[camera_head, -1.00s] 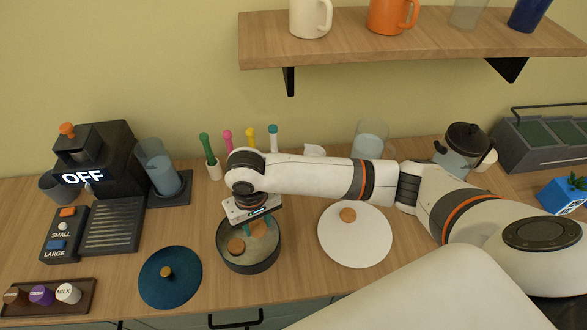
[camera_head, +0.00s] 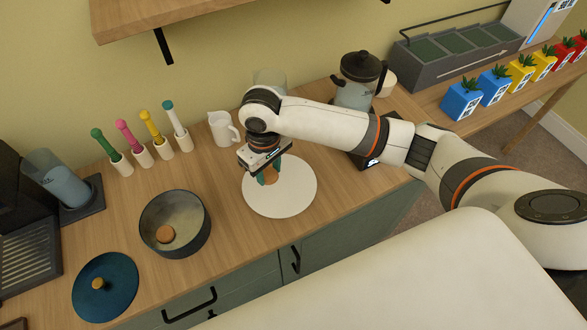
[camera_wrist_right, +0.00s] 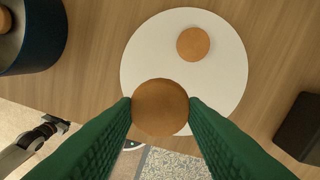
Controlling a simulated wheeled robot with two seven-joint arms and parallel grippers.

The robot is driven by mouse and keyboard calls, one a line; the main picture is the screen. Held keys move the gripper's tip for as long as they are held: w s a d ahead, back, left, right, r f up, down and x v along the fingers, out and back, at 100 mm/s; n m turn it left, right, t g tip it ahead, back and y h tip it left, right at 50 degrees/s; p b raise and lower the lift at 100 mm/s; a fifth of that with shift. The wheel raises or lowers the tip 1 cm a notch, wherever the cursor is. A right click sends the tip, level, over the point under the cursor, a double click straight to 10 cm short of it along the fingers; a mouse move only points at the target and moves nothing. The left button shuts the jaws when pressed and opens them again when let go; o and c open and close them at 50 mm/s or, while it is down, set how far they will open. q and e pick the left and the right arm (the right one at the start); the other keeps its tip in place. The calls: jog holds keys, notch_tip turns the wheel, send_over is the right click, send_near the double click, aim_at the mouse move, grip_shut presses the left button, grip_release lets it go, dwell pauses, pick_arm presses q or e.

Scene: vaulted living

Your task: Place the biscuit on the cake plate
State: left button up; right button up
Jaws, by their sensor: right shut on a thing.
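My right gripper (camera_head: 269,174) is over the white round cake plate (camera_head: 295,198). Its green fingers are shut on a round brown biscuit (camera_wrist_right: 160,107), gripped on opposite sides. In the right wrist view the held biscuit overlaps the near part of the plate (camera_wrist_right: 150,60); I cannot tell the gap beneath it. Another biscuit (camera_wrist_right: 193,44) lies toward the plate's far edge. A third biscuit (camera_head: 165,234) is inside the dark round pot (camera_head: 200,232). What looks like my left gripper (camera_wrist_right: 48,128) shows small at the lower left of the wrist view; its jaws are unclear.
The blue lid (camera_head: 115,280) lies left of the pot. A white pitcher (camera_head: 223,130) and a lidded coffee pot (camera_head: 355,92) stand behind the plate. Several coloured-handled tools (camera_head: 152,128) stand at the back. The shelf (camera_head: 150,15) overhangs the back.

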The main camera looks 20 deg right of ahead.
aim_at(271, 195)
notch_tip(271, 195, down, 8)
jog(key=shift+f+p, duration=0.25)
jog(key=shift+p, duration=0.15)
jog(key=o, duration=0.9)
jog(key=shift+f, duration=0.15)
notch_tip(271, 195, up, 12)
jog(key=shift+r+b, duration=0.2)
jog(key=shift+b, duration=0.2)
